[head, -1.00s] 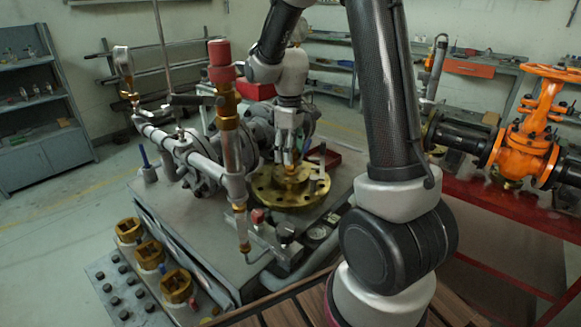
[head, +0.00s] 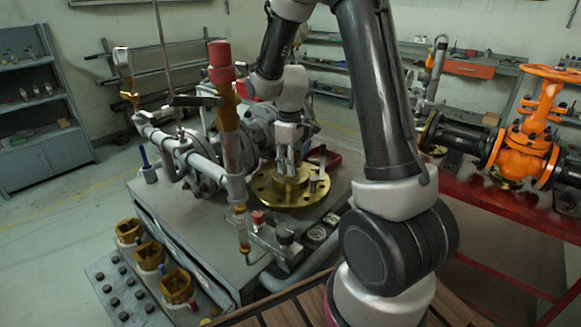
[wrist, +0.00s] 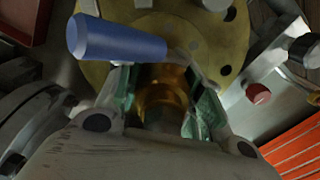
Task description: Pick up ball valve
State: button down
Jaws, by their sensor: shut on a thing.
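My gripper (wrist: 160,98) is shut on a brass-coloured body (wrist: 160,88), which appears to be the ball valve. A blue handle (wrist: 118,40) lies across the view just beyond the fingers, pointing left. I cannot tell for sure that it joins the held body. In the head view my gripper (head: 287,165) points straight down over the round brass flange (head: 268,194) on the grey bench. The held valve is mostly hidden there by the fingers, and I cannot tell whether it touches the flange.
A pipe with a red cap (head: 221,62) stands upright left of my gripper. A gauge block with a red knob (head: 258,217) sits in front of the flange. Several brass fittings (head: 176,286) line the bench's front left. An orange gate valve (head: 528,150) stands far right.

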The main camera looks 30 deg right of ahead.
jog(key=shift+r, duration=7.3)
